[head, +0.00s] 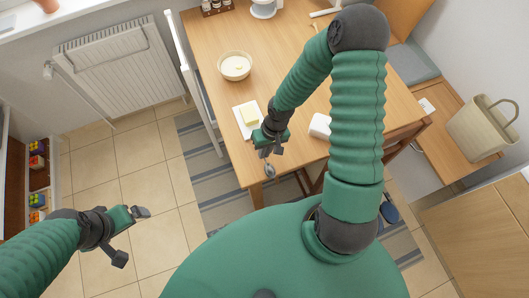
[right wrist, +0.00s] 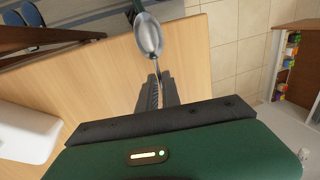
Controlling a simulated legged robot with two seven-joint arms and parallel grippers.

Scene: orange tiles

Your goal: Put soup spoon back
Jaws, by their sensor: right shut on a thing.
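The metal soup spoon (head: 269,171) is held by my right gripper (head: 268,146), near the front left edge of the wooden table (head: 205,32). In the right wrist view the fingers (right wrist: 156,92) are shut on the spoon's handle, and its bowl (right wrist: 149,36) points away from the gripper. The spoon appears raised near the table's corner; its exact height I cannot tell. My left gripper (head: 130,234) is open and empty, over the tiled floor left of the table.
A cream bowl (head: 235,66) with pale contents stands on the table. Butter (head: 250,114) on a white board lies just behind my right gripper. A white object (head: 320,125) lies to its right. A bench with a beige bag (head: 482,128) is at right. Floor at left is clear.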

